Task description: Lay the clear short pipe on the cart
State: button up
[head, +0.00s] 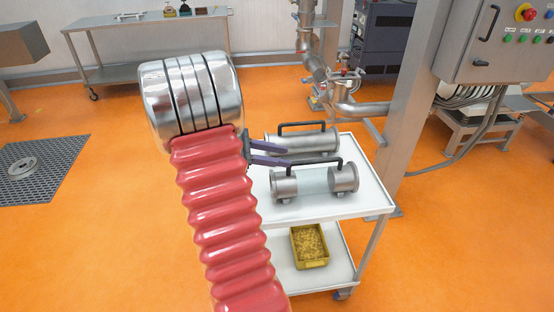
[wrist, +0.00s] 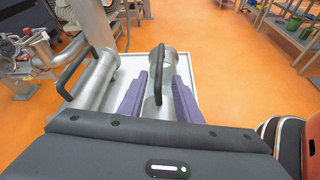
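The clear short pipe (head: 315,181) has a see-through middle, metal end flanges and a black handle. It lies on the top shelf of the white cart (head: 357,207), near its front, in the head view. My gripper (head: 288,156) is open, its two purple fingers apart above the left part of this pipe. In the wrist view, the pipe (wrist: 152,105) and its handle (wrist: 159,72) show between the fingers (wrist: 158,82). I see no firm contact; the gripper body hides the near end of the pipe there.
An all-metal pipe (head: 300,142) with a black handle lies behind on the same shelf; it also shows at left in the wrist view (wrist: 97,78). A yellow bin (head: 310,246) sits on the lower shelf. Fixed piping (head: 352,108) and a steel post (head: 410,100) stand behind the cart.

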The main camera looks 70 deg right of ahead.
dwell(0.3)
jog(key=w+a+r+m+t+y, duration=0.1)
jog(key=w+a+r+t, duration=0.15)
jog(key=a, duration=0.55)
jog(key=w+a+r+m+t, duration=0.1)
jog(key=w+a+t, duration=0.25)
jog(key=a, duration=0.45)
jog(key=w+a+r+m+t+y, duration=0.1)
jog(key=w+a+t, duration=0.25)
jog(key=a, duration=0.45)
jog(key=a+r+t+y, duration=0.2)
jog(key=a+t+y, duration=0.1)
jog(key=a, duration=0.9)
jog(key=a+r+m+t+y, duration=0.1)
jog(key=a+t, duration=0.3)
jog(key=a, duration=0.9)
jog(key=shift+w+a+r+m+y, duration=0.25)
jog(key=shift+r+y, duration=0.25)
jog(key=shift+y, duration=0.4)
jog(key=shift+d, duration=0.15)
